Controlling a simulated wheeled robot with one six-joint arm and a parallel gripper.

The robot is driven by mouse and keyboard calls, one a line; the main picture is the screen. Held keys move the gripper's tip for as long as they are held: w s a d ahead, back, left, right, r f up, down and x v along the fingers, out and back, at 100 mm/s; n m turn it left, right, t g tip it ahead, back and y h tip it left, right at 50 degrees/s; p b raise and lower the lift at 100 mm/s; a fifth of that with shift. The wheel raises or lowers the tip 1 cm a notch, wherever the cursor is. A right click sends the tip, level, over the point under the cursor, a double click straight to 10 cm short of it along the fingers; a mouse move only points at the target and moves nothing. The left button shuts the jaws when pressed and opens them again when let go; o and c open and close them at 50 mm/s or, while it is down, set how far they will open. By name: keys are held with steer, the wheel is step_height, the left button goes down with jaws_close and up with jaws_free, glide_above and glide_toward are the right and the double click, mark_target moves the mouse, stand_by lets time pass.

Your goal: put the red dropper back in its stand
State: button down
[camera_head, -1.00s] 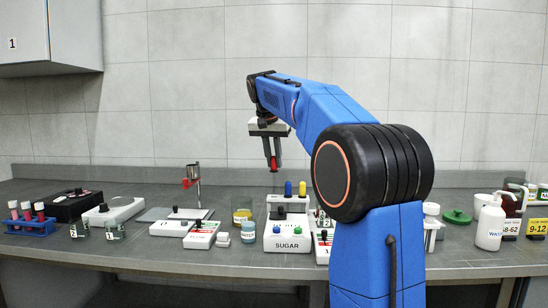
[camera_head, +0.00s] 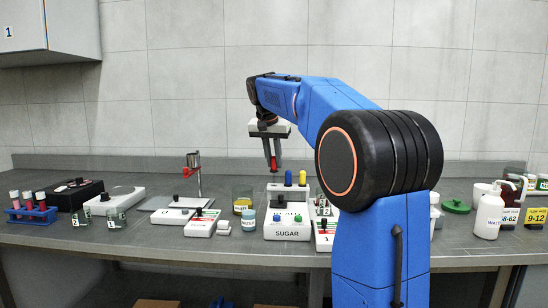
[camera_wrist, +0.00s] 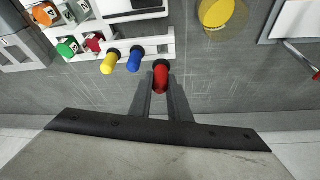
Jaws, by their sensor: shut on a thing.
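The red dropper (camera_head: 273,163) hangs from my gripper (camera_head: 271,150), which is shut on it. In the wrist view the red bulb (camera_wrist: 161,77) sits between the two fingers of my gripper (camera_wrist: 161,88). The white stand (camera_head: 276,188) is on the bench below, behind the SUGAR box, with the blue dropper (camera_head: 288,178) and yellow dropper (camera_head: 302,178) upright in it. In the wrist view the stand (camera_wrist: 163,42) lies beyond the red bulb, with the blue (camera_wrist: 134,60) and yellow (camera_wrist: 109,63) bulbs to its left. The red dropper's lower end is hidden in the wrist view.
The SUGAR box (camera_head: 287,229) stands in front of the stand. A yellow-filled beaker (camera_head: 242,203) and a small jar (camera_head: 249,219) are to its left. A burette-like post with a red clamp (camera_head: 194,173) stands farther left. The bench behind the stand is clear.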

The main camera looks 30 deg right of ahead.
mark_target(274, 170)
steer(key=shift+f, duration=2.35)
steer(key=c, duration=1.1)
jaws_free()
steer(key=shift+r, duration=3)
